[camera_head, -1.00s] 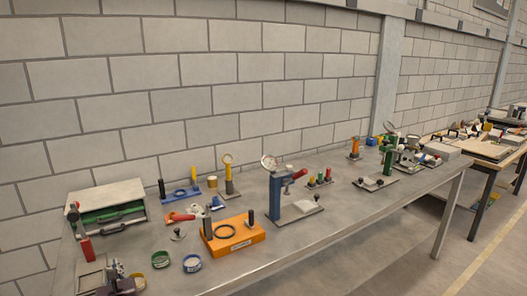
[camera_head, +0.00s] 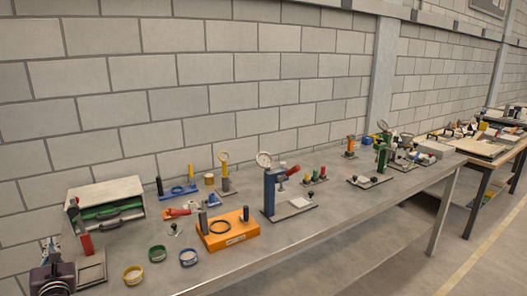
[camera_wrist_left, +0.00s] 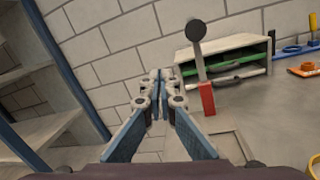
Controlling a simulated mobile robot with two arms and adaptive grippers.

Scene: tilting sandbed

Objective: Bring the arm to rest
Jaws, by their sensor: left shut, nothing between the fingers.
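My left gripper (camera_head: 52,280) is at the lower left corner of the head view, by the left end of the workbench (camera_head: 330,222), and its lower part is cut off by the picture edge. In the left wrist view its two blue-padded fingers (camera_wrist_left: 160,78) come together at the tips, shut with nothing between them. My right gripper is not in view.
A drawer box (camera_head: 106,204) with green inside stands at the bench's left end. The lever fixture also shows in the head view (camera_head: 86,244). Yellow (camera_head: 133,275), green and blue rings lie near the front edge. An orange fixture (camera_head: 228,232) is farther right. Shelving (camera_wrist_left: 40,100) stands left in the wrist view.

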